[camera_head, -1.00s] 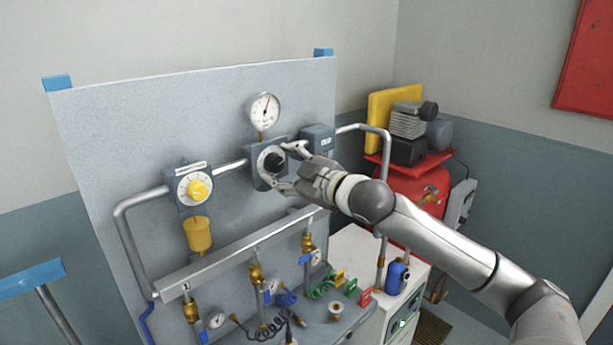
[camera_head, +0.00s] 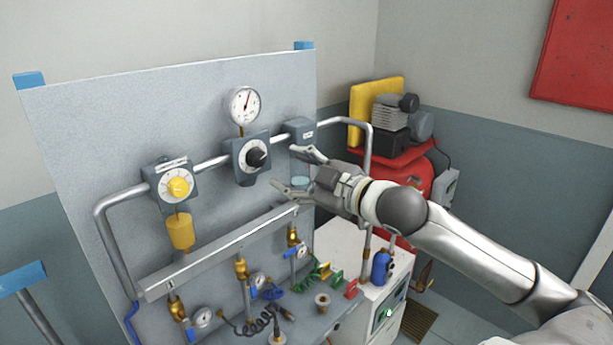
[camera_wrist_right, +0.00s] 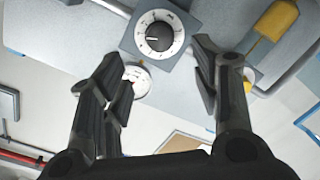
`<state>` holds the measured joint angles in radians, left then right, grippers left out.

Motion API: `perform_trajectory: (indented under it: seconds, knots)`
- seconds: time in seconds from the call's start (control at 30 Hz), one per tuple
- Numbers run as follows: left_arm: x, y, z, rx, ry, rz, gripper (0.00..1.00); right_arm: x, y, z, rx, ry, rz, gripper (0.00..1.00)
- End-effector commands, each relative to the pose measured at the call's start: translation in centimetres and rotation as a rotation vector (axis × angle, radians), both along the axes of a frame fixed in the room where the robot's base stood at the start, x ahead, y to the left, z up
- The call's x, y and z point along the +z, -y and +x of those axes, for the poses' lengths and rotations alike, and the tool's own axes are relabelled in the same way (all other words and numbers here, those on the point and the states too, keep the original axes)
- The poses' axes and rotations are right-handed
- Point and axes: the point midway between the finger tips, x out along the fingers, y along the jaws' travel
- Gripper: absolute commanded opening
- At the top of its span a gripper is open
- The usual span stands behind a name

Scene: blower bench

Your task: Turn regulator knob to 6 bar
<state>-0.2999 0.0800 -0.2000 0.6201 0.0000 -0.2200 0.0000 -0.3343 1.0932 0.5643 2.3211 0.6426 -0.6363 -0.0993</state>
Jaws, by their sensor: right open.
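The regulator's black knob (camera_head: 256,157) sits on a white dial in a grey square housing on the panel; it also shows in the right wrist view (camera_wrist_right: 158,37). A round white pressure gauge (camera_head: 244,104) with a needle stands above it; the gauge also shows in the right wrist view (camera_wrist_right: 137,80). Its figures are too small to read. My right gripper (camera_head: 284,168) is open and empty, to the right of the knob and apart from it. In the right wrist view its fingers (camera_wrist_right: 160,85) are spread, with the dial beyond them. My left gripper is not in view.
A yellow knob (camera_head: 179,187) on another dial is to the left, with a yellow bowl (camera_head: 180,231) below. Grey pipes (camera_head: 112,240) run along the panel. A slanted rail (camera_head: 215,253) with brass valves lies below. A red compressor (camera_head: 405,172) stands at the right.

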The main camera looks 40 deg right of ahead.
Motion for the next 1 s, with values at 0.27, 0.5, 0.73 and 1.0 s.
perform_trajectory:
  seconds: [0.27, 0.5, 0.73, 1.0]
  knots:
    - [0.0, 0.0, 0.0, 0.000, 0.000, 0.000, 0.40, 0.1, 0.2, -2.3, 0.000, 0.000, 0.003, 0.57]
    - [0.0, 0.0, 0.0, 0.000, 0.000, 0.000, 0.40, 0.1, 0.3, -2.8, 0.000, 0.000, 0.002, 0.57]
    - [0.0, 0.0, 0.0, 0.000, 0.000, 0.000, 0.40, 0.2, 0.3, -2.8, 0.000, 0.000, 0.001, 0.57]
    - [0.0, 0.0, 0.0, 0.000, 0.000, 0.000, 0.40, 0.1, 0.3, -2.7, -0.002, 0.000, 0.002, 0.57]
